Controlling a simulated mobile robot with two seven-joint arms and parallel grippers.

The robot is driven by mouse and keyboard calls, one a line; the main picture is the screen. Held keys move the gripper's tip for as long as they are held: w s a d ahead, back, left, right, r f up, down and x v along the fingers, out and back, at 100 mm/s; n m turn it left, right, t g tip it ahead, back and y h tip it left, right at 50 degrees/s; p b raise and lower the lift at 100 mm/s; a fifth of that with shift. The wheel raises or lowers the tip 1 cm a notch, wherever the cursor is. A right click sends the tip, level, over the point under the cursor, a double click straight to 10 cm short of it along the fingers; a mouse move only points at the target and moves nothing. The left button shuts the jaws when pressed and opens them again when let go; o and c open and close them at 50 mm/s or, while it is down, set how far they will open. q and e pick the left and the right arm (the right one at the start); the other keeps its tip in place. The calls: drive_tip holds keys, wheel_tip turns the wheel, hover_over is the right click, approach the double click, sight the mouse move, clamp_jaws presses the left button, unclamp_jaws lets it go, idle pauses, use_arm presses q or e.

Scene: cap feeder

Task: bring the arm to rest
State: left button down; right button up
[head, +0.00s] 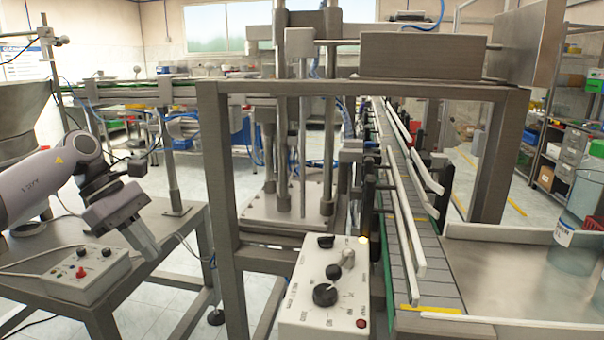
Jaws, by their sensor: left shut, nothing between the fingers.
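My left arm comes in from the left edge of the head view. Its gripper (148,250) points down and to the right, with its fingers together and nothing between them. It hangs beside the small white control box with a red knob (82,272) on the left table, to the right of that box. My right arm and gripper are not in the picture.
A steel machine frame (221,200) stands right of my gripper. A white control box with black knobs (325,290) is at its front. A conveyor (425,240) runs back on the right, beside a metal tray table (520,270) with a clear bottle (578,225). A metal bowl (22,120) is far left.

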use_arm(q)
drive_tip(key=s+d+f+n+t+h, duration=0.25)
drive_tip(key=d+f+n+h, duration=0.25)
drive_tip(key=d+f+n, duration=0.25)
drive_tip(key=s+d+f+n+t+h, duration=0.25)
drive_tip(key=d+f+n+h, duration=0.25)
drive_tip(key=d+f+n, duration=0.25)
drive_tip(key=s+a+f+n+t+y, duration=0.3)
drive_tip(key=s+a+f+n+y, duration=0.55)
drive_tip(key=n, duration=0.95)
drive_tip(key=s+a+f+n+t+y, duration=0.2)
drive_tip(key=s+a+f+n+y, duration=0.4)
drive_tip(key=s+a+f+n, duration=0.85)
drive_tip(key=d+r+n+p, duration=0.1)
drive_tip(key=d+r+n, duration=0.1)
drive_tip(key=d+n, duration=0.2)
drive_tip(key=d+r+n+t+p, duration=0.1)
drive_tip(key=d+r+n, duration=0.1)
drive_tip(key=d, duration=0.9)
drive_tip(key=shift+w+r+n, duration=0.35)
drive_tip(key=shift+w+n, duration=0.05)
drive_tip(key=shift+n, duration=0.45)
